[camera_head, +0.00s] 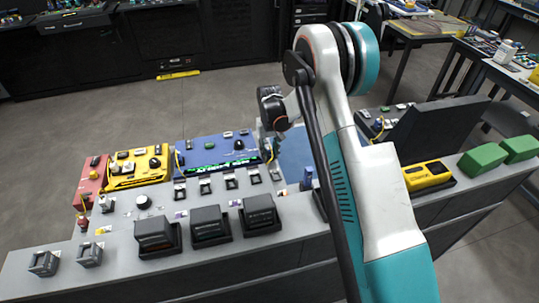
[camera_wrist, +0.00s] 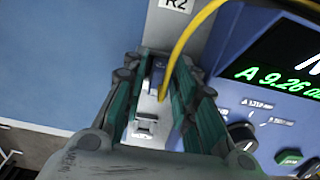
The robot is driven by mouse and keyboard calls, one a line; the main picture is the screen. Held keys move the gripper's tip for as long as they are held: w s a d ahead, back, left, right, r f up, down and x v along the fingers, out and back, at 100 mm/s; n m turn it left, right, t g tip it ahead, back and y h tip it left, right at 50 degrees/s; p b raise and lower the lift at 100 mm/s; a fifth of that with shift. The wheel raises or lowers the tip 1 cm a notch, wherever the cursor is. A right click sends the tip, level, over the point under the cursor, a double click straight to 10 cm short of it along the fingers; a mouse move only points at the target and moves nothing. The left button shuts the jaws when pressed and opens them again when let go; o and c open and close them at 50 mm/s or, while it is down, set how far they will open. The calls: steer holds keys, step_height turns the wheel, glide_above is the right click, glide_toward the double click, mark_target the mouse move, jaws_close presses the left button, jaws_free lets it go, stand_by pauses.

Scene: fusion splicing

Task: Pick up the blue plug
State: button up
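A blue plug (camera_wrist: 158,76) with a yellow cable (camera_wrist: 184,42) shows between the fingers of my gripper (camera_wrist: 162,64) in the wrist view. The fingers stand apart, one on each side of it, with light surface visible between them. I cannot tell whether either finger touches the plug. A pale metal fitting (camera_wrist: 145,126) lies below it in the picture. In the head view my gripper (camera_head: 268,138) points down at the right end of the blue device (camera_head: 215,146); the plug there is too small and covered to make out.
The blue device's lit display (camera_wrist: 285,62) and knob (camera_wrist: 242,134) are close to the right of my gripper. A yellow device (camera_head: 138,166), several black boxes (camera_head: 210,226) and a yellow handheld unit (camera_head: 428,175) stand on the grey bench. A dark panel (camera_head: 440,130) rises at right.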

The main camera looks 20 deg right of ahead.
mark_target(269, 150)
jaws_close()
step_height(269, 150, up, 20)
steer(key=p, duration=0.4)
stand_by(0.4)
